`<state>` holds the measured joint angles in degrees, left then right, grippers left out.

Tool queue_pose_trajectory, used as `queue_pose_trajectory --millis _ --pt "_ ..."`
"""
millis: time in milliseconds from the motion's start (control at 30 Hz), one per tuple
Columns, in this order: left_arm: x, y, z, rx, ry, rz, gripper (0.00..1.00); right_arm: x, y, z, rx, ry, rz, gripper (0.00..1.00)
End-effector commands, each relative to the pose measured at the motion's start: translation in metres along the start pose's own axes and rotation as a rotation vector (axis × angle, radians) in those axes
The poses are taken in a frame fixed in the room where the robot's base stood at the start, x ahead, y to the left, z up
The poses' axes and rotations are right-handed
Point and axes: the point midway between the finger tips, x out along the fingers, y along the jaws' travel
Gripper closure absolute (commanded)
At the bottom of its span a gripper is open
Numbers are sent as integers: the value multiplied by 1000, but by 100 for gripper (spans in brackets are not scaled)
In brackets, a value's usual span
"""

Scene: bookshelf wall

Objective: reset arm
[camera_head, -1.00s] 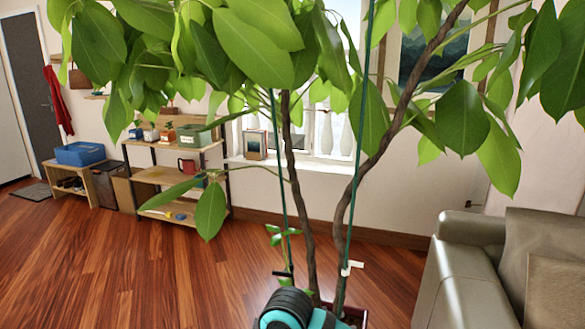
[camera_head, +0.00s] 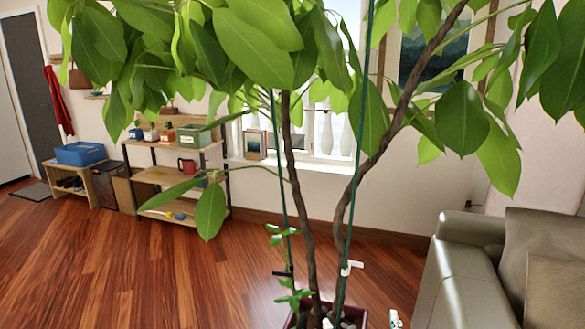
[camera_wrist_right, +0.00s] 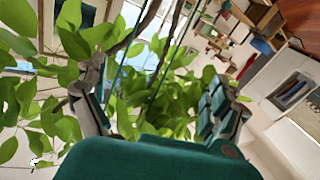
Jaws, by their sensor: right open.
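My right gripper (camera_wrist_right: 155,75) shows in the right wrist view with its two fingers spread wide and nothing between them. Green leaves and thin stems of the large potted plant (camera_wrist_right: 165,100) fill the view beyond and between the fingers; I cannot tell whether any leaf touches them. In the head view neither gripper is visible. The plant's twisted trunk (camera_head: 365,170) rises there from a dark red pot (camera_head: 360,316) at the bottom edge.
Large leaves (camera_head: 255,45) and green stakes crowd the upper middle. A grey-green sofa (camera_head: 465,275) stands at the right. A wooden shelf (camera_head: 165,177) and a low bench with a blue bin (camera_head: 80,154) stand along the wall. The wooden floor (camera_head: 100,260) at left is clear.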

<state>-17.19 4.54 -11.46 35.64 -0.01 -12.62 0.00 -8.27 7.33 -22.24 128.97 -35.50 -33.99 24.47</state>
Motion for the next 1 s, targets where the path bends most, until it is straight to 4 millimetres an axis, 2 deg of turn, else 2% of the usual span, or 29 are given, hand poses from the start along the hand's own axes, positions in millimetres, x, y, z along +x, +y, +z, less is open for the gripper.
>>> queue_pose_trajectory --millis 33,100,200,300,500,767,1000 --pt "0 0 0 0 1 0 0 -14 12 35 18 -139 27 3" --pt "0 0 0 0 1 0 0 -39 25 80 33 -336 49 3" --pt "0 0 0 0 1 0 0 -79 34 130 47 -575 44 3" --pt "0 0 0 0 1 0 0 -116 35 162 52 -756 18 3" --pt "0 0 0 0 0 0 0 -181 32 199 57 -1020 -55 3" --pt "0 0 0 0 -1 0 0 -255 26 219 57 -1280 -173 3" --pt "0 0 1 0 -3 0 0 -238 13 287 55 -1300 -176 3"
